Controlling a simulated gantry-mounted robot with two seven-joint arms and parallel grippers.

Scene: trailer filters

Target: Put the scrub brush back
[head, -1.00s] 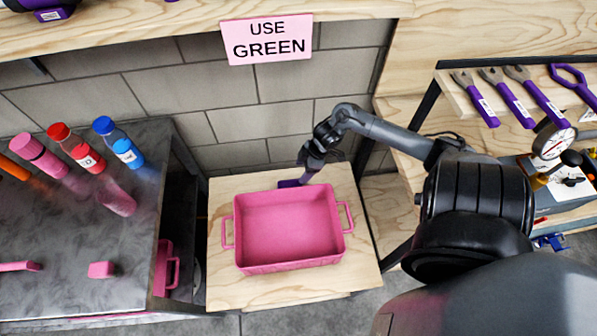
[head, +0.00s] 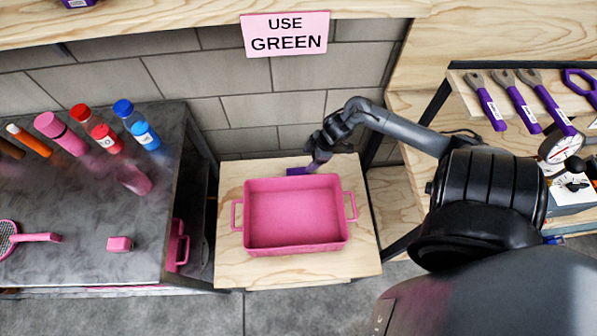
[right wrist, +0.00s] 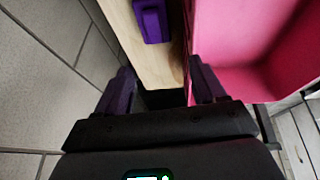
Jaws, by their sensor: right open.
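A small purple block (head: 297,171), which may be the scrub brush, lies on the wooden stand (head: 232,268) behind the pink bin (head: 295,215). In the right wrist view the purple block (right wrist: 152,20) sits on the wood beside the bin's pink wall (right wrist: 235,40). My right gripper (head: 312,168) is just right of the block, behind the bin. In the right wrist view its two fingers (right wrist: 163,82) are apart with nothing between them; the block lies beyond the fingertips. My left gripper is not in view.
A dark bench (head: 60,200) at left holds bottles, a pink block (head: 119,244) and a pink racket-like brush (head: 28,238). Purple-handled tools (head: 520,105) lie on the right shelf. A block wall stands close behind the stand.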

